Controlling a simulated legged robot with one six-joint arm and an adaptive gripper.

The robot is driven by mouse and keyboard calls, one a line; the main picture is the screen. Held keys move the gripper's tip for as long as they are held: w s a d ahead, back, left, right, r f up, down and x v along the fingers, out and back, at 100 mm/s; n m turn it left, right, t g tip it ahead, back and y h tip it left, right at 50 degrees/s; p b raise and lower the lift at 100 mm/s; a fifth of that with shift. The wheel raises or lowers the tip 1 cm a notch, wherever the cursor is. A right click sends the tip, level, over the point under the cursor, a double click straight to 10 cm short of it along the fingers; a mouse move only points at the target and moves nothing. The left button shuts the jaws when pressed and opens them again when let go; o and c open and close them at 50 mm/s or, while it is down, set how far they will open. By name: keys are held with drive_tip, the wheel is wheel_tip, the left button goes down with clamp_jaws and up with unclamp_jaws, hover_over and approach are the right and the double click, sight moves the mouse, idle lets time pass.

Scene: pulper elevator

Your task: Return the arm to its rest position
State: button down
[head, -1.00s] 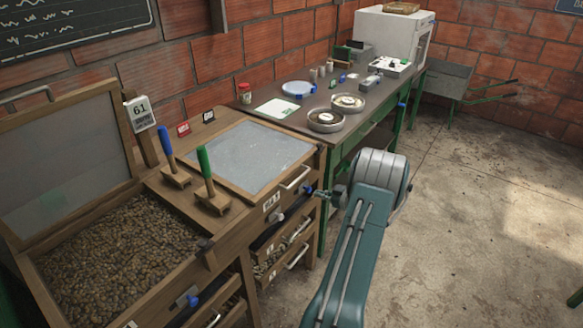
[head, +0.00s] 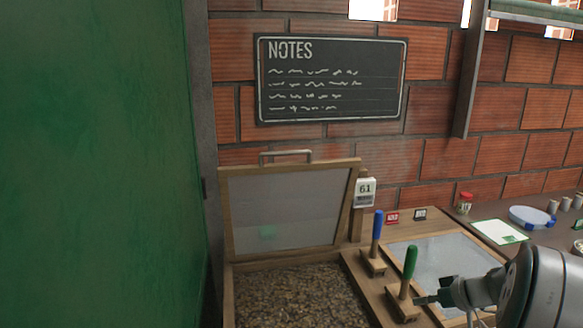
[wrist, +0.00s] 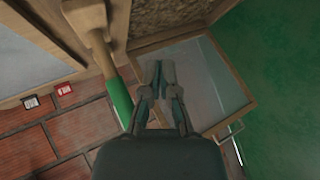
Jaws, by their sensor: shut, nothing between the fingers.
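My gripper (head: 428,299) is at the lower right of the head view, shut and empty. Its tips point left and overlap the base of the green-handled tool (head: 410,262) in the picture; I cannot tell whether they touch it. The wrist view shows my gripper's fingers (wrist: 160,72) together, with nothing held. There, the green handle (wrist: 119,98) lies just left of the fingers. The raised, framed lid (wrist: 215,85) lies behind and right of them. Part of my grey arm shows at the head view's lower right edge.
A blue-handled tool (head: 377,228) stands beside the green one. A bin of brown beans (head: 290,296) lies below the open lid (head: 285,212). A grey framed panel (head: 435,258) is at right. A green surface (head: 100,160) fills the left. A blackboard (head: 330,80) hangs on the brick wall.

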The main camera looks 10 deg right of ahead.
drive_tip(key=s+a+r+g+h, duration=0.1)
drive_tip(key=s+a+r+g, duration=0.2)
drive_tip(key=a, duration=0.7)
drive_tip(key=s+a+r+g+h, duration=0.1)
drive_tip(key=s+a+r, duration=0.25)
drive_tip(key=a, duration=0.55)
drive_tip(key=s+a+r+m+t+h, duration=0.1)
drive_tip(key=s+a+r+h, duration=0.2)
drive_tip(key=s+a, duration=0.6)
drive_tip(key=shift+s+m+h, duration=0.3)
drive_tip(key=shift+s+h, duration=0.1)
drive_tip(key=shift+s, duration=0.85)
